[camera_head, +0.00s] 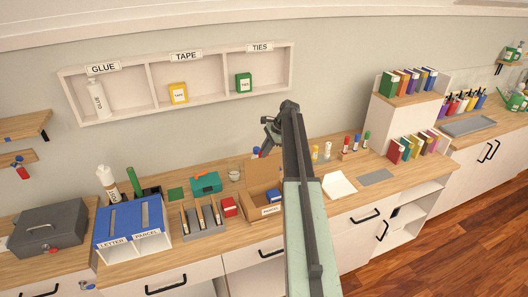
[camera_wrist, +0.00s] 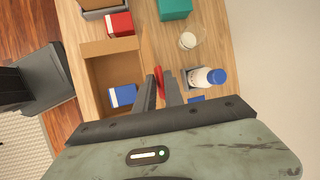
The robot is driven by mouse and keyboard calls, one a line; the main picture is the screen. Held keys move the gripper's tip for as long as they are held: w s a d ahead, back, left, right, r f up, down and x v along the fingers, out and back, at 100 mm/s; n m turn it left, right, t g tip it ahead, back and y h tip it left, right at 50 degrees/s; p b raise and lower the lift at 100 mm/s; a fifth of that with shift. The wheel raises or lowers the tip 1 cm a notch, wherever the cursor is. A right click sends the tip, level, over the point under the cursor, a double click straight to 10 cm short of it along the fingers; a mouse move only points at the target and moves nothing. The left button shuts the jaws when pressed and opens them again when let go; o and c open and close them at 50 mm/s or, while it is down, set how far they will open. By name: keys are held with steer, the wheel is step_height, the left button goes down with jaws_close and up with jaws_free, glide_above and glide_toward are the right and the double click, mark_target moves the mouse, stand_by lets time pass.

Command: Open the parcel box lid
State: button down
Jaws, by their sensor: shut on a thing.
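The parcel box (camera_head: 272,210) is a brown cardboard box on the desk, left of my arm in the head view. Its lid (camera_head: 262,173) stands raised at the back. In the wrist view the box (camera_wrist: 96,72) is open from above, with a blue and white carton (camera_wrist: 122,96) inside. The lid (camera_wrist: 149,48) shows nearly edge-on there. My gripper (camera_wrist: 160,82) is at the lid, its fingers shut on a small red tab (camera_wrist: 159,84) on the lid's edge.
A white bottle with a blue cap (camera_wrist: 208,77) stands close beside the gripper. A glass jar (camera_wrist: 187,41), a teal box (camera_wrist: 174,8) and a red box (camera_wrist: 118,24) are near. The blue letter and parcel tray (camera_head: 128,215) stands left; white paper (camera_head: 339,186) lies right.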

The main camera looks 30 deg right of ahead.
steer(key=shift+w+a, duration=0.1)
steer(key=c, duration=1.6)
jaws_free()
steer(key=shift+r, duration=0.1)
steer(key=p+v, duration=0.7)
steer(key=shift+r, duration=0.2)
